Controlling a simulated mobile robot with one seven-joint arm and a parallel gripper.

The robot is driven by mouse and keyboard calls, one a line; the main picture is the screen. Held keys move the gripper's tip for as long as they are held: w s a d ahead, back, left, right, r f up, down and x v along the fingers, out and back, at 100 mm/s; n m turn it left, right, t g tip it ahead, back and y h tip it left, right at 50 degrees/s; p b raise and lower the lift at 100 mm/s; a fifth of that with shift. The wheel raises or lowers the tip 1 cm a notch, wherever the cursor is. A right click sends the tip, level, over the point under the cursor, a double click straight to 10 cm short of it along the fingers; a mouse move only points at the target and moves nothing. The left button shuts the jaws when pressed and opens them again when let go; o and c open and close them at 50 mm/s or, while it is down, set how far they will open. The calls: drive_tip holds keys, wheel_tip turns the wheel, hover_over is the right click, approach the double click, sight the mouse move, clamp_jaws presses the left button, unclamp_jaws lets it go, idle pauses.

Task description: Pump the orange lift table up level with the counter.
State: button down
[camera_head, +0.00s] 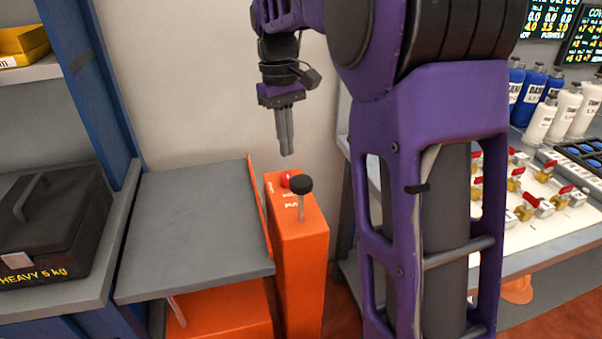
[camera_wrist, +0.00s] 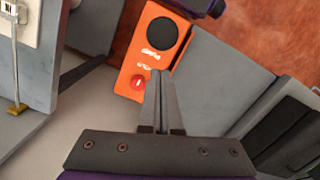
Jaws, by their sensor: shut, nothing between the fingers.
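The orange lift table has a grey platform (camera_head: 195,225) and an orange base (camera_head: 225,312) below it. Its orange column (camera_head: 300,255) stands at the platform's right edge. On the column top are a black pump knob (camera_head: 301,185) on a short stem and a red button (camera_head: 288,177). The wrist view also shows the black knob (camera_wrist: 162,35) and red button (camera_wrist: 138,82). My gripper (camera_head: 287,153) is shut and empty, pointing down above the column, apart from the knob. The counter (camera_head: 540,255) stands at the right, partly hidden by my arm.
A shelf (camera_head: 90,295) with a black box marked HEAVY 5 kg (camera_head: 50,225) is left of the platform. A yellow bin (camera_head: 22,45) sits on a higher shelf. A blue post (camera_head: 95,80) rises behind. Bottles (camera_head: 562,112) and valves stand on the counter. The platform is bare.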

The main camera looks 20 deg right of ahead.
sight(300, 178)
wheel_tip(300, 178, up, 7)
drive_tip(key=p, duration=0.1)
drive_tip(key=shift+w+a+r, duration=0.15)
drive_tip(key=shift+w, duration=0.15)
idle(0.4)
drive_tip(key=s+f+p, duration=0.1)
drive_tip(key=s+d+f+p, duration=0.1)
drive_tip(key=s+f+p, duration=0.1)
drive_tip(key=p, duration=0.1)
drive_tip(key=shift+s+d, duration=0.25)
drive_tip(key=shift+s, duration=0.1)
drive_tip(key=f+b, duration=0.4)
drive_tip(key=b, duration=0.1)
drive_tip(key=f+b, duration=0.2)
drive_tip(key=f, duration=0.1)
drive_tip(key=shift+s+d, duration=0.15)
drive_tip(key=shift+s, duration=0.2)
